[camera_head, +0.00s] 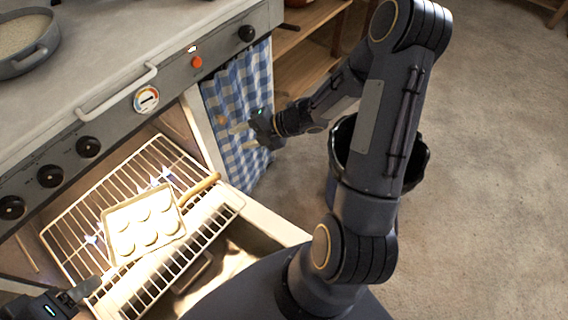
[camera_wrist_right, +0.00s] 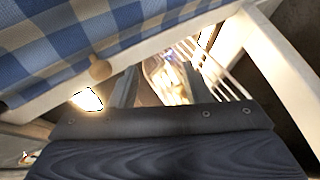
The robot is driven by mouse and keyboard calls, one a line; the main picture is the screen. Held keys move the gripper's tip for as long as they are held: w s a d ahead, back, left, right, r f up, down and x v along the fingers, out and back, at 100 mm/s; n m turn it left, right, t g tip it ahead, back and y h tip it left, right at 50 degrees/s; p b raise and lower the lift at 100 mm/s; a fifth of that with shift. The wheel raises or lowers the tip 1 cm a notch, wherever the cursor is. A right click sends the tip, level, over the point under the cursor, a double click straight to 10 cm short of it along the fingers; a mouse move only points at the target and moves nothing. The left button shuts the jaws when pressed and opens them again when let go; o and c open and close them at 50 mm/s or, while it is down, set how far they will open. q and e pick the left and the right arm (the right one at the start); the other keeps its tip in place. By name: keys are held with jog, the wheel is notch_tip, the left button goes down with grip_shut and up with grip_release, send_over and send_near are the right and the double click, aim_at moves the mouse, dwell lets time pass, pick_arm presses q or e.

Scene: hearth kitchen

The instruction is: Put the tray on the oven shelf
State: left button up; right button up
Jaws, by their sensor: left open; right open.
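The tray (camera_head: 177,214) is a light, shallow rectangle holding several round pale pieces. It lies on the wire oven shelf (camera_head: 72,222), which is pulled partly out of the open oven. My left gripper (camera_head: 86,290) is open, at the lower left, close to the front left part of the shelf and apart from the tray. My right gripper (camera_head: 248,133) is open and empty, in front of the checked curtain, well right of the tray. The right wrist view shows the shelf bars (camera_wrist_right: 213,68) beyond its fingers.
A wooden handle (camera_head: 199,189) lies at the shelf's right side, by the tray. A blue checked curtain (camera_head: 238,95) hangs right of the oven. A black bin (camera_head: 421,160) stands behind my right arm. A pan (camera_head: 28,45) sits on the stove top. The floor at right is clear.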

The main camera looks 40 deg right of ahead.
jog(key=w+d+r+m+t+h, duration=0.1)
jog(key=d+r+m+t+h, duration=0.1)
jog(key=d+r+m+h, duration=0.5)
jog(key=s+d+r+m+h, duration=0.2)
jog(key=s+r+m+h, duration=0.1)
jog(key=s+r+m, duration=0.5)
jog(key=s+a+m+g+y, duration=0.2)
jog(key=s+a+m, duration=0.3)
jog(key=s, duration=0.3)
jog(key=s+a+r+m+g+y, duration=0.1)
jog(key=s+a+m+g+y, duration=0.1)
jog(key=s+a+m, duration=0.3)
jog(key=s+m, duration=0.2)
jog(key=s, duration=0.1)
jog(key=shift+s+a+r+y, duration=0.2)
jog(key=shift+a+r+y, duration=0.1)
jog(key=shift+a+y, duration=0.1)
